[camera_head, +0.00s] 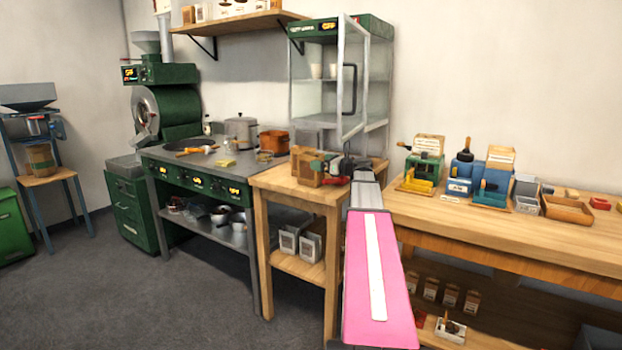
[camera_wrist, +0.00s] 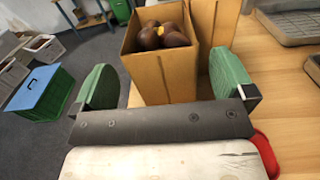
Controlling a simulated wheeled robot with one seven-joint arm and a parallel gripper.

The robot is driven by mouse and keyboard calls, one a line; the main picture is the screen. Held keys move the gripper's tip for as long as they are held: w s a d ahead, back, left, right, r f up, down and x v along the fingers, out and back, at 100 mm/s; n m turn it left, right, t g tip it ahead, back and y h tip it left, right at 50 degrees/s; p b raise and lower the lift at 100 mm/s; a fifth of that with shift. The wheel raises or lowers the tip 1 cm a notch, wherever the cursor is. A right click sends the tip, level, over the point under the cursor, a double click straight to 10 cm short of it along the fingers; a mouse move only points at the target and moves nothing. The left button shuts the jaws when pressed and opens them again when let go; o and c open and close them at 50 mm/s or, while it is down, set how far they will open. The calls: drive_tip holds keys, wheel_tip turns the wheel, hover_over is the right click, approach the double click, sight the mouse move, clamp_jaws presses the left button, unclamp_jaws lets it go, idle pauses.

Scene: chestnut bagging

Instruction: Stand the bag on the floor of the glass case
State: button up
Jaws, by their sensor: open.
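A brown bag (camera_wrist: 160,75) with an open top, filled with several dark brown chestnuts (camera_wrist: 165,35), stands upright on the wooden table just ahead of my gripper (camera_wrist: 167,84). My gripper is open, with one green finger at each side of the bag's near end. In the head view the bag (camera_head: 303,160) is on the small wooden table, and my gripper (camera_head: 325,168) is at its right, partly hiding it. The glass case (camera_head: 306,85) with a green top stands behind that table. Its glass door (camera_head: 353,85) is swung open. White cups stand on its upper shelf.
A brown panel or box (camera_wrist: 222,30) stands close behind the bag. The steel counter (camera_head: 170,152) with a pot (camera_head: 241,132) and a copper pan (camera_head: 274,142) is at the left. A long wooden bench (camera_head: 480,240) with small coloured machines is at the right. A red item (camera_wrist: 266,150) lies near my gripper.

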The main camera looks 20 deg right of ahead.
drive_tip(key=x, duration=0.3)
drive_tip(key=shift+w+a, duration=0.1)
drive_tip(key=shift+w, duration=0.2)
drive_tip(key=c, duration=1.7)
drive_tip(key=shift+r, duration=0.15)
